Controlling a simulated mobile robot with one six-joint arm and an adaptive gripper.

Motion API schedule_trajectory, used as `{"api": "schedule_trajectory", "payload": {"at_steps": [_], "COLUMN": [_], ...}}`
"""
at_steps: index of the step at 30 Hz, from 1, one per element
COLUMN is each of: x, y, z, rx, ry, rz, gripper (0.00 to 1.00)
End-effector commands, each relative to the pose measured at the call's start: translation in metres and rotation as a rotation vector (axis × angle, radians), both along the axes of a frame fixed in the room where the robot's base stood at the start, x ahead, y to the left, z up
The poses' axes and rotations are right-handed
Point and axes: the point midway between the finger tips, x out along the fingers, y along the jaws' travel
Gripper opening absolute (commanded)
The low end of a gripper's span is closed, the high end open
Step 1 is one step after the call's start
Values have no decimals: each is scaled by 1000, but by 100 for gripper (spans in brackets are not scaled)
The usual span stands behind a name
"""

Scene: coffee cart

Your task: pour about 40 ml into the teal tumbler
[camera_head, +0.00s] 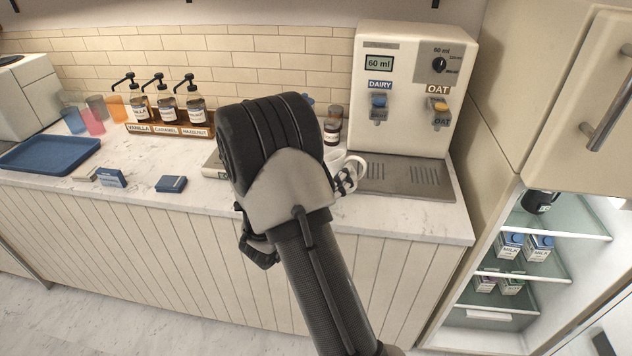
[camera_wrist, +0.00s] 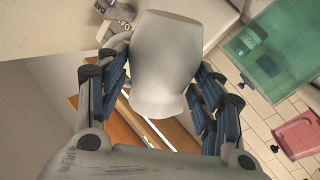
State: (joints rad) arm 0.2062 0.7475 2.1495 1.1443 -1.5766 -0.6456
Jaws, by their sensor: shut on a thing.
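My gripper (camera_wrist: 160,95) is shut on a pale jug (camera_wrist: 165,60), its blue-padded fingers on both sides of the body. The jug's handle and a tag with dark lettering show at the upper left of the wrist view. In the head view my arm hides most of the jug; a white part with a loop handle (camera_head: 358,164) shows beside my wrist, before the dispenser. A see-through teal vessel (camera_wrist: 268,48), apparently the teal tumbler, is at the upper right of the wrist view, apart from the jug. I cannot make it out in the head view. The jug's contents are hidden.
The dispenser (camera_head: 412,85) stands right, reading 60 ml. Syrup bottles (camera_head: 167,108), coloured tumblers (camera_head: 93,122) and a blue tray (camera_head: 50,153) stand left. A pink vessel (camera_wrist: 300,135) shows in the wrist view. The fridge (camera_head: 560,215) is open.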

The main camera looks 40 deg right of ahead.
Motion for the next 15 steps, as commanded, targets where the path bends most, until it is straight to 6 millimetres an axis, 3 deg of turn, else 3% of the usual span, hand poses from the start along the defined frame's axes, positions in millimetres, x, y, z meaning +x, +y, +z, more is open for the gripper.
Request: {"api": "schedule_trajectory", "payload": {"at_steps": [15], "x": [18], "y": [8], "z": [19], "rx": [-138], "ry": [304], "rz": [0], "gripper": [26]}}
